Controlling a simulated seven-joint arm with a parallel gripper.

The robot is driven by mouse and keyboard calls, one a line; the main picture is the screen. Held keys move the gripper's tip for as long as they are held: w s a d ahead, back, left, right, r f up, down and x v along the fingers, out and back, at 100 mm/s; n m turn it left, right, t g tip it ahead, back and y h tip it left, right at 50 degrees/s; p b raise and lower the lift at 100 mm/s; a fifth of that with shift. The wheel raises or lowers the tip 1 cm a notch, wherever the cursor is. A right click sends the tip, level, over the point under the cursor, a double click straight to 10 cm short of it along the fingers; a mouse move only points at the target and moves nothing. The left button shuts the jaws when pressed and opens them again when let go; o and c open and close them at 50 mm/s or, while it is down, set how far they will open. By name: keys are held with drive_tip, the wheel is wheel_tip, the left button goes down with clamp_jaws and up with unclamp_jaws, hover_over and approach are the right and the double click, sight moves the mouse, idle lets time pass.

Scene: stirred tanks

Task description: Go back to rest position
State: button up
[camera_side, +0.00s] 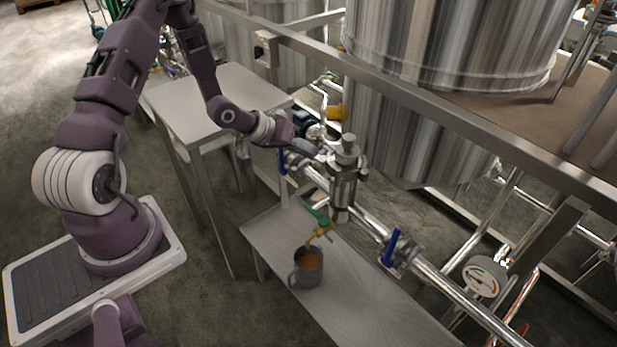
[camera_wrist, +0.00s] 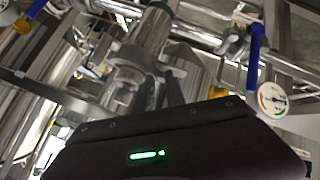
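My gripper (camera_side: 308,149) is at the end of my outstretched arm, beside the upright metal fitting (camera_side: 345,175) on the horizontal pipe in the side view. Its fingertips are hard to make out there, and I cannot tell whether they touch the fitting. Below the fitting is a small brass tap (camera_side: 320,234) with a green handle (camera_side: 316,216). A grey mug (camera_side: 308,274) with brown liquid stands upright under its spout.
The mug stands on a low grey bench (camera_side: 365,305). A taller grey table (camera_side: 215,100) is empty behind my arm. Large steel tanks (camera_side: 420,130) and a frame rail (camera_side: 470,128) stand right. The pipe carries a blue valve handle (camera_side: 391,246) near a dial gauge (camera_side: 483,278).

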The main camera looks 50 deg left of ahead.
drive_tip(key=s+d+r+m+g+y, duration=0.15)
drive_tip(key=s+r, duration=0.35)
drive_tip(key=r, duration=0.5)
drive_tip(key=s+d+r+m+g+y, duration=0.1)
drive_tip(key=s+d+r+m+y, duration=0.2)
drive_tip(key=r, duration=0.7)
drive_tip(key=s+d+r, duration=0.2)
drive_tip(key=s, duration=0.5)
drive_tip(key=s+d+r+g+h, duration=0.1)
drive_tip(key=s+d+r, duration=0.1)
drive_tip(key=s, duration=0.5)
drive_tip(key=s+d+r+h, duration=0.1)
drive_tip(key=s+d+r, duration=0.1)
drive_tip(key=s, duration=0.5)
drive_tip(key=shift+d+r, duration=0.25)
drive_tip(key=shift+d, duration=0.6)
drive_tip(key=shift+o, duration=0.5)
drive_tip(key=shift+m, duration=0.25)
